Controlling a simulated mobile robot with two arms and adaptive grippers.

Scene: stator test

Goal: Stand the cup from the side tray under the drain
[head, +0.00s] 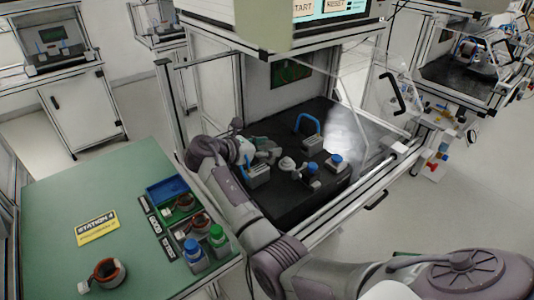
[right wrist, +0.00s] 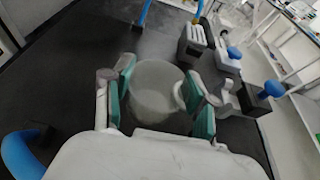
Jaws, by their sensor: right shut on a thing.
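My right gripper (head: 264,152) reaches into the open test cabinet, low over its black floor. In the right wrist view, its green-padded fingers (right wrist: 160,100) are shut on a pale grey, translucent cup (right wrist: 155,88), one on each side. The cup looks roughly upright; whether it touches the floor I cannot tell. In the head view the gripper largely hides the cup. I cannot pick out the drain or the side tray with certainty. My left gripper is in neither view.
Blocks with blue handles (head: 308,123) stand on the black floor (head: 262,207). Clamps with blue knobs (right wrist: 271,89) stand right of the cup. The green table (head: 60,230) at left bears a blue bin (head: 160,190), stators and bottles. Bare floor lies nearer the cabinet's front.

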